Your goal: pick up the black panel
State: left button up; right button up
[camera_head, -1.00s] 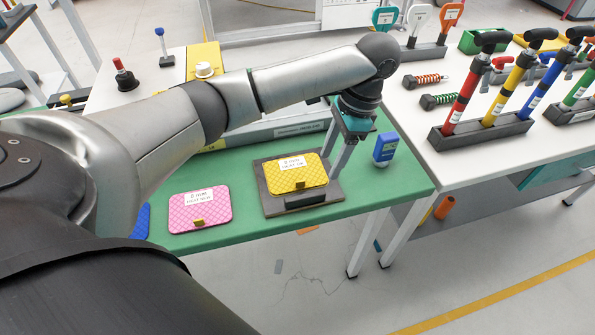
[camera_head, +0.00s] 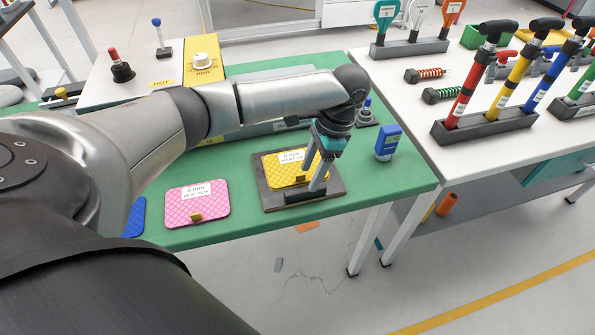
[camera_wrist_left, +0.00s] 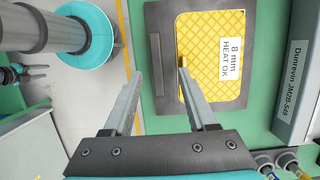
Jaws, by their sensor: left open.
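The black panel (camera_head: 335,189) is a flat dark slab on the green bench, with a yellow quilted pad (camera_head: 283,172) labelled "8 mm HEAT OK" on top. The panel (camera_wrist_left: 160,40) and pad (camera_wrist_left: 204,85) also show in the left wrist view. My left gripper (camera_head: 311,178) is open and empty, pointing down over the panel's front edge. In the left wrist view the gripper (camera_wrist_left: 160,72) has one finger outside the panel's edge and the other over the panel, beside the pad's small tab. I cannot tell whether the fingers touch it.
A pink pad (camera_head: 196,204) lies left of the panel, with a blue one (camera_head: 134,217) beyond it. A blue device (camera_head: 387,142) stands to the right, near the bench corner. A white table (camera_head: 410,120) with upright coloured pumps (camera_head: 469,85) is further right.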

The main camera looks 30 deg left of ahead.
aim_at(306, 189)
pick_arm(q)
jog(key=b+x, duration=0.1)
jog(key=x, duration=0.3)
jog(key=shift+s+d+f, duration=0.15)
jog(key=shift+f, duration=0.1)
jog(key=shift+c, duration=0.2)
grip_shut()
jog(key=shift+r, duration=0.1)
dwell(0.9)
